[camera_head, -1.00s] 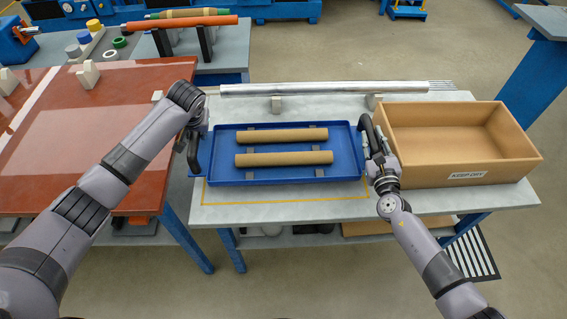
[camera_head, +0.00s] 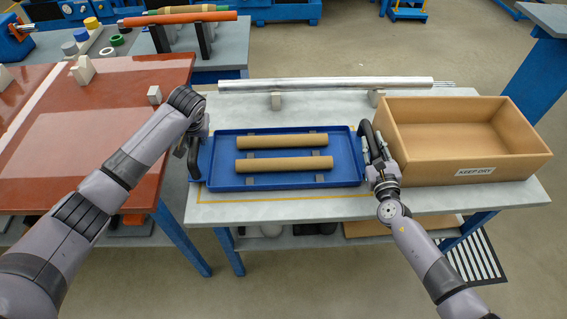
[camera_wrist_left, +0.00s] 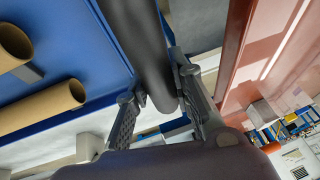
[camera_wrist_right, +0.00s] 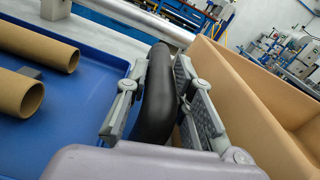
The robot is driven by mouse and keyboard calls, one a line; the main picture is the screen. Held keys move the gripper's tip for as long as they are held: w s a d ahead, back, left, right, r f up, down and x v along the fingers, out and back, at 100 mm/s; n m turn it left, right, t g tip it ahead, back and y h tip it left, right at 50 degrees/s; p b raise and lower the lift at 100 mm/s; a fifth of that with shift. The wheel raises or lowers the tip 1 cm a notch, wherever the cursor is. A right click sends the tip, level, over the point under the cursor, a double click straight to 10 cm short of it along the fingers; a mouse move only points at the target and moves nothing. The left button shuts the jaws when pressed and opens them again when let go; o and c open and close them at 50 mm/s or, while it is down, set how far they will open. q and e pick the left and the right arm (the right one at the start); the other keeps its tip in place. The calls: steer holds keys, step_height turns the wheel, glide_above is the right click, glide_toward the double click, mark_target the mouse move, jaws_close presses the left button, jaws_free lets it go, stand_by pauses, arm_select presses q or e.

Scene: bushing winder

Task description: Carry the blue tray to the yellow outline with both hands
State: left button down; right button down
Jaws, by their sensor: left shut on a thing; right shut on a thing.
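The blue tray (camera_head: 224,180) is level over the grey-white table and carries two brown cardboard tubes (camera_head: 284,163) lying crosswise on grey rests. The yellow outline (camera_head: 270,198) shows as a line in front of the tray, with a bit behind its back right corner; the tray hides the rest. My left gripper (camera_head: 196,148) is shut on the tray's left black handle (camera_wrist_left: 145,45). My right gripper (camera_head: 374,158) is shut on the right black handle (camera_wrist_right: 158,95). I cannot tell whether the tray touches the table.
A brown open box (camera_head: 450,175) marked KEEP DRY stands close right of my right gripper. A long metal bar (camera_head: 325,83) lies on grey blocks behind the tray. A red-brown table (camera_head: 90,130) is at the left, under my left arm.

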arm_select(q)
steer(key=shift+f, duration=0.35)
arm_select(e)
steer(key=shift+f, duration=0.3)
arm_select(q)
steer(key=c, duration=1.4)
jaws_free()
steer(key=shift+r, duration=0.15)
arm_select(e)
steer(key=c, duration=1.4)
jaws_free()
steer(key=shift+r, duration=0.1)
steer(key=shift+s, duration=0.15)
arm_select(q)
steer(key=v, duration=1.2)
arm_select(e)
steer(key=s, duration=0.8)
steer(key=s+d, duration=0.1)
steer(key=s, duration=0.2)
steer(key=shift+s+d, duration=0.1)
steer(key=shift+s, duration=0.3)
arm_select(q)
steer(key=p+v, duration=0.8)
steer(key=p, duration=0.2)
arm_select(e)
step_height(320, 180, up, 10)
steer(key=shift+r, duration=0.15)
